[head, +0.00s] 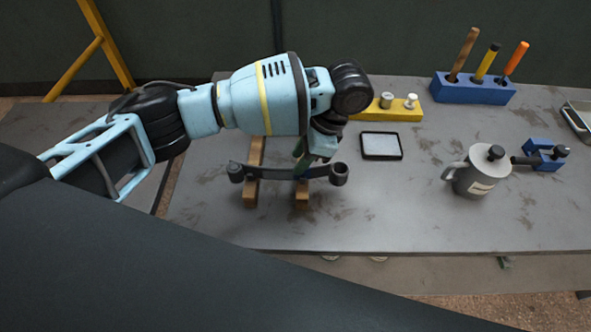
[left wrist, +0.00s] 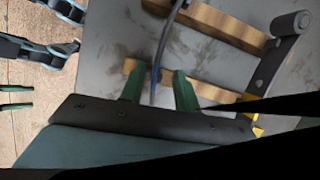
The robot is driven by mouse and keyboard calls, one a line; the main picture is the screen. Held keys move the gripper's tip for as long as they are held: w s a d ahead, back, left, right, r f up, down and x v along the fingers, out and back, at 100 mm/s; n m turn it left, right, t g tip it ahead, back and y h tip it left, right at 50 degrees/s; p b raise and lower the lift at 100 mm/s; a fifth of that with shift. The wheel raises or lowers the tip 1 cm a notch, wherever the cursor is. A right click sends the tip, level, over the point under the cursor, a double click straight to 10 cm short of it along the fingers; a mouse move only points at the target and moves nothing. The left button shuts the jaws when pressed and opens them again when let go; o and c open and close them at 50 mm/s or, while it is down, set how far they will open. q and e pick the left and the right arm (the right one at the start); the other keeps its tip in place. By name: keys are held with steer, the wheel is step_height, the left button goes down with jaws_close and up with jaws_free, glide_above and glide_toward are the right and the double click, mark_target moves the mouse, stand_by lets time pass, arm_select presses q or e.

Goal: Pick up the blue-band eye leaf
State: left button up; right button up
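In the head view, a dark grey leaf with a rolled eye at each end (head: 262,173) lies across two wooden blocks. In the left wrist view it is a thin strip with a blue patch (left wrist: 154,82). My left gripper (head: 302,165) is over the leaf's right half. Its two green fingers (left wrist: 159,72) are apart, with the strip running between them and a gap visible. The lower finger ends are partly hidden in the head view. My right gripper (left wrist: 33,96) shows at the left of the left wrist view, its fingers apart and empty.
A yellow block (head: 405,113), black-rimmed tray (head: 381,146), grey mug (head: 476,178), blue clamp (head: 540,150) and blue tool holder (head: 473,91) stand rightward. The front right tabletop is clear.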

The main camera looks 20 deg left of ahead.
mark_target(294, 180)
arm_select(q)
steer(key=x, duration=0.5)
steer(key=shift+s+d, duration=0.1)
steer(key=shift+d, duration=0.05)
jaws_close()
steer(key=shift+r, duration=0.1)
